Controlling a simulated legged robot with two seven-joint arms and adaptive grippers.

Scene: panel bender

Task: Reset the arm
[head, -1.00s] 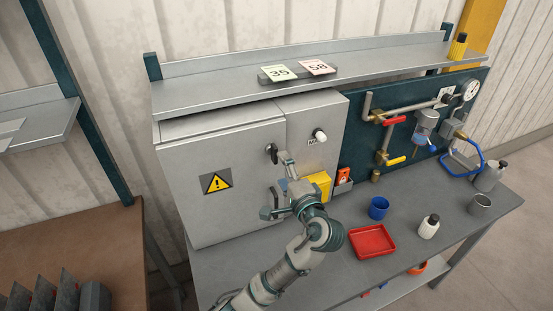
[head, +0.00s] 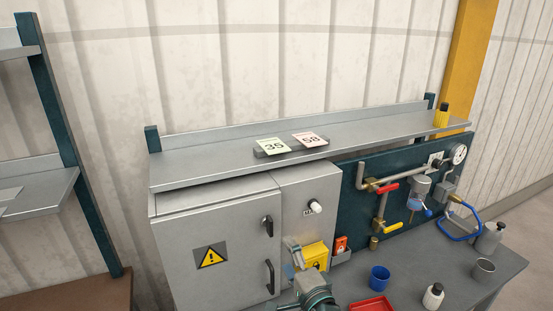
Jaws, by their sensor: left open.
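My left gripper (head: 286,278) is at the bottom of the head view, in front of the grey cabinet, with its fingers spread and nothing between them. Its wrist and arm run off the bottom edge. The cabinet door (head: 205,270) looks closed and carries a yellow warning sign (head: 210,256). A black latch (head: 267,226) and a black vertical handle (head: 269,276) are on the door's right side. The gripper is just right of the handle; whether they touch cannot be told. My right gripper is not in view.
A yellow box (head: 315,256) and a white knob (head: 315,207) are on the narrow panel near the gripper. A blue cup (head: 380,276), red tray (head: 372,304) and white bottle (head: 433,296) stand on the bench. The shelf (head: 220,172) overhangs the cabinet. Pipes line the back board (head: 352,221).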

